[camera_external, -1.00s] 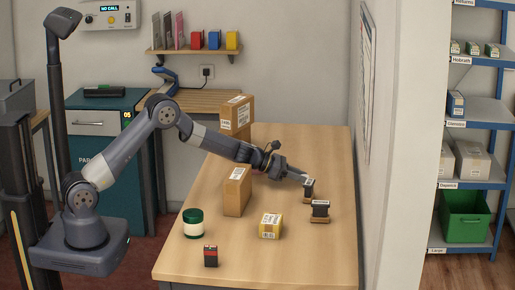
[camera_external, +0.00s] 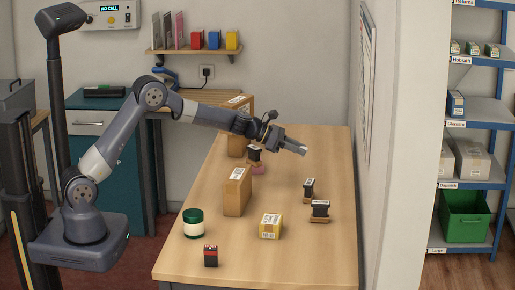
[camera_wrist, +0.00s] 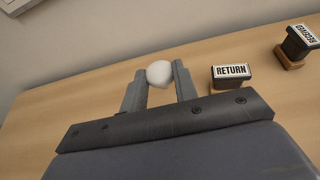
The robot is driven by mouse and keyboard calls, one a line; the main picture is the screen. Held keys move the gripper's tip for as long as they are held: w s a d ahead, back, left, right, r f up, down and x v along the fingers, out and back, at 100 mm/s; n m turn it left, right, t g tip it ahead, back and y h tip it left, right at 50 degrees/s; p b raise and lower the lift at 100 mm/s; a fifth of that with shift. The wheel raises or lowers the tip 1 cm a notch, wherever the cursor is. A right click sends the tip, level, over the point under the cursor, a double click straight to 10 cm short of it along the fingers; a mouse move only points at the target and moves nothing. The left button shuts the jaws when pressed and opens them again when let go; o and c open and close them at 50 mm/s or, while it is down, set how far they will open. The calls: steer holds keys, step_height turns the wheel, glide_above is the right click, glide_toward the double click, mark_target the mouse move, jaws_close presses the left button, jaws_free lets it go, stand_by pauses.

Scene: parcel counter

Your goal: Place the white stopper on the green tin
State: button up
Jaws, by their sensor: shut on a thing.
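My gripper (camera_external: 303,150) is raised above the back half of the counter, pointing right. In the wrist view its two fingers (camera_wrist: 158,80) are shut on the white stopper (camera_wrist: 159,72), a rounded white knob at the fingertips. The stopper is too small to make out clearly in the external view. The green tin (camera_external: 193,223), green with a broad white band, stands upright at the counter's left front, well away from my gripper. Nothing is seen on its top.
Dark stamps stand at the right (camera_external: 320,209), just behind it (camera_external: 308,189) and at the back (camera_external: 254,154). A tall cardboard box (camera_external: 237,192) stands between my gripper and the tin. A yellow box (camera_external: 270,226) and a black-red battery (camera_external: 210,256) are in front.

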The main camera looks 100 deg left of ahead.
steer(key=s+d+r+m+h, duration=0.2)
steer(key=s+d, duration=0.3)
steer(key=d, duration=0.3)
steer(key=s+d+r+m+g+h+b, duration=0.1)
steer(key=s+d+r+m+h, duration=0.1)
steer(key=s+d, duration=0.4)
steer(key=s+d+r+m+g+h, duration=0.1)
steer(key=s+d+r+m+h, duration=0.1)
steer(key=s+d, duration=0.3)
steer(key=shift+s+d+r+m+h, duration=0.15)
steer(key=shift+d+h, duration=0.1)
steer(key=shift+d, duration=0.5)
steer(key=shift+w+d+r+m+h, duration=0.1)
steer(key=shift+d+h, duration=0.1)
steer(key=shift+d, duration=0.6)
steer(key=shift+s+d+r+m+h, duration=0.15)
steer(key=shift+d+h, duration=0.1)
steer(key=shift+d, duration=0.5)
steer(key=s+d+m+g+h+b, duration=0.1)
steer(key=s+d+m+g+h, duration=0.2)
steer(key=s+d, duration=0.85)
steer(key=b, duration=0.1)
glide_above(190, 210)
step_height(190, 210, down, 6)
steer(key=shift+r, duration=0.1)
steer(key=shift+m, duration=0.3)
steer(key=shift+f+b, duration=0.55)
steer(key=shift+f, duration=1.7)
